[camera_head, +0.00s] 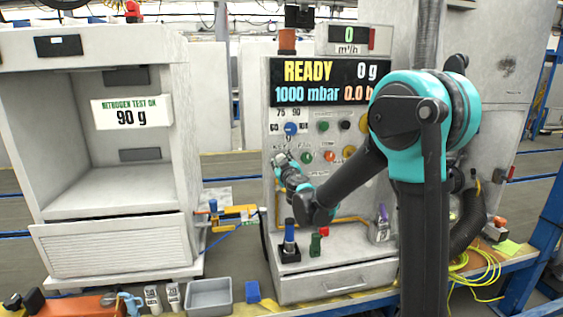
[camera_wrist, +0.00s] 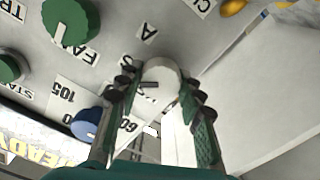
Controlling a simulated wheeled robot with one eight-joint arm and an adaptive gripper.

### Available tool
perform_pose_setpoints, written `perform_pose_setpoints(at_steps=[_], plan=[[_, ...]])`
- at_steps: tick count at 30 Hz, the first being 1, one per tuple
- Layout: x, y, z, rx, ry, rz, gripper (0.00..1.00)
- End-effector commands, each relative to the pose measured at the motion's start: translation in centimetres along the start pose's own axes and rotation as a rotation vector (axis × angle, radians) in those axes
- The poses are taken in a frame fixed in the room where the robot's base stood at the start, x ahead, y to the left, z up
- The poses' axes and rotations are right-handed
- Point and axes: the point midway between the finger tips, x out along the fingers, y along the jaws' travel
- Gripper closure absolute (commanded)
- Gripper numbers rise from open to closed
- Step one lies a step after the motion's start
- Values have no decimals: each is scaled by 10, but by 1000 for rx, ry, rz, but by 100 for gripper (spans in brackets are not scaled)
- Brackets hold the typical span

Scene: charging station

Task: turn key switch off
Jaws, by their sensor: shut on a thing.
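The key switch (camera_wrist: 162,70) shows in the wrist view as a pale round piece with a small dark slot line. It sits between the two ribbed fingers of my gripper (camera_wrist: 158,84), which are shut on it from both sides. In the head view my gripper (camera_head: 281,160) is at the left edge of the white control panel (camera_head: 266,215), just below the blue knob (camera_head: 290,129). The key switch is too small and covered there to make out its angle.
A green knob (camera_wrist: 70,20) and a blue knob (camera_wrist: 88,121) are near my fingers in the wrist view. The display (camera_head: 320,82) above reads READY. Several coloured buttons lie to the right. A blue-topped piece (camera_head: 289,232) stands on the ledge below.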

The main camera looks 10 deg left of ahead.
Motion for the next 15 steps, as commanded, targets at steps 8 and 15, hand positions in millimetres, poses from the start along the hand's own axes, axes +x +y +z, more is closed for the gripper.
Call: perform_pose_setpoints(at_steps=[8,15], plan=[[0,-1,0,-226,0,0,92],[0,-2,0,-455,0,-1,92]])
